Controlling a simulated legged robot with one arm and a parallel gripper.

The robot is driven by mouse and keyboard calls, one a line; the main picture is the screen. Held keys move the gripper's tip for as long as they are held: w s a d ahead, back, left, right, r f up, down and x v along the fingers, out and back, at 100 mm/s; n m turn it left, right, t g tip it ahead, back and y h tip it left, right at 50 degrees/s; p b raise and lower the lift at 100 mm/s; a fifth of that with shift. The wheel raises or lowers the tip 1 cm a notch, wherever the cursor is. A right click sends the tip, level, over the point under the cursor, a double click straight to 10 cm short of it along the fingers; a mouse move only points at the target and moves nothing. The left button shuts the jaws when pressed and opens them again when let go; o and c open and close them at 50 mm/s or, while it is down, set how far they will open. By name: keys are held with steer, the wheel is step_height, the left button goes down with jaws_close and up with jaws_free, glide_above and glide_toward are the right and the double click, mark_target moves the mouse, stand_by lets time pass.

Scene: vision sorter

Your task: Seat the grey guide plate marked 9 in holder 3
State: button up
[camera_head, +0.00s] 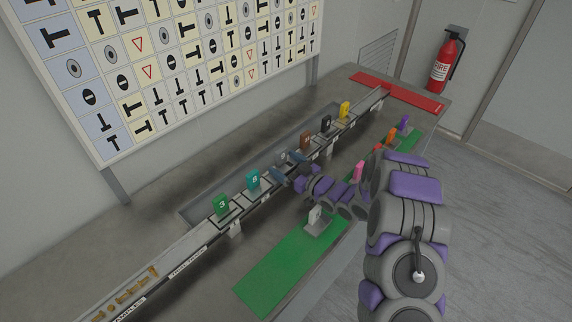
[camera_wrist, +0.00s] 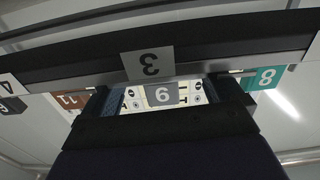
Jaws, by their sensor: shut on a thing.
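The grey guide plate marked 9 (camera_wrist: 163,94) is between my gripper's (camera_wrist: 165,102) two fingers in the wrist view, and the jaws are shut on it.
A teal plate marked 8 (camera_head: 253,180) and a brown plate (camera_head: 306,141) flank the spot closely. A green plate marked 3 (camera_head: 222,203), a dark plate (camera_head: 326,123) and a yellow plate (camera_head: 345,109) stand along the rail.

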steer(key=shift+s+f, duration=0.2)
steer(key=shift+f, duration=0.35)
steer(key=o, duration=0.8)
steer(key=shift+o, duration=0.2)
steer(key=shift+f, duration=0.15)
steer(key=shift+s, duration=0.15)
steer(key=shift+w+r+p, duration=0.2)
steer(key=shift+r+p, duration=0.15)
steer(key=shift+r, duration=0.25)
steer(key=shift+w+r+p, duration=0.15)
steer(key=shift+r+p, duration=0.15)
steer(key=shift+r, duration=0.25)
steer(key=shift+r+p, duration=1.4)
steer(key=shift+r, duration=1.8)
steer(key=shift+w, duration=0.1)
